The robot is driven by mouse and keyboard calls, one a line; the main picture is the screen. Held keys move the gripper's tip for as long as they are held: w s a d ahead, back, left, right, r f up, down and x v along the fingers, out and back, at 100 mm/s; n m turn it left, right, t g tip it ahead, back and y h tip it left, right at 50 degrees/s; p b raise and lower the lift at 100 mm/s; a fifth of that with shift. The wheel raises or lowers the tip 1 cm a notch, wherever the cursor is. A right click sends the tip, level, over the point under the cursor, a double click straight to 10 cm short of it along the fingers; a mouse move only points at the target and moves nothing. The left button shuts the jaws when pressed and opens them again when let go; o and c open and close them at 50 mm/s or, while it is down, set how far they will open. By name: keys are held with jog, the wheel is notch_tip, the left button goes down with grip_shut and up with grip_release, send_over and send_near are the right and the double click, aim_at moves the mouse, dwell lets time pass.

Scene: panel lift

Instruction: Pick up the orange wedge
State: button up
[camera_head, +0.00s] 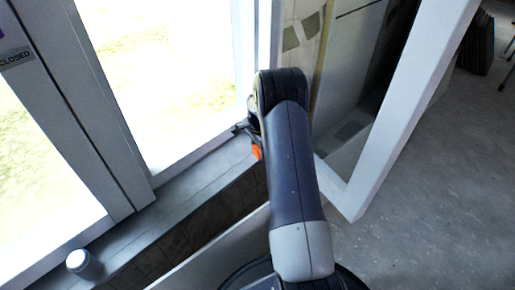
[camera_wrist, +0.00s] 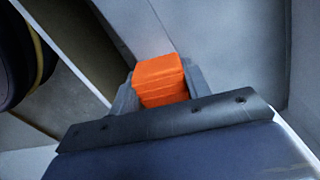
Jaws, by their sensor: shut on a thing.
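The orange wedge (camera_wrist: 160,81) is a small ridged block between the two fingers of my gripper (camera_wrist: 158,88) in the wrist view. The fingers touch it on both sides, so my gripper is shut on it. In the head view the wedge (camera_head: 256,152) shows as a small orange patch beside my gripper (camera_head: 243,130), near the window sill. My arm hides part of the gripper there. I cannot tell whether the wedge still touches a surface.
A window sill (camera_head: 185,190) runs below the white-framed window on the left, with a small white-topped cylinder (camera_head: 78,262) on it. A white-framed panel (camera_head: 362,193) stands open on the right. Bare grey floor (camera_head: 440,190) lies beyond it.

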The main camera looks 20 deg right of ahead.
jog(key=o, duration=1.1)
notch_tip(320, 180, up, 11)
jog(key=p, duration=0.4)
jog(key=shift+f, duration=0.1)
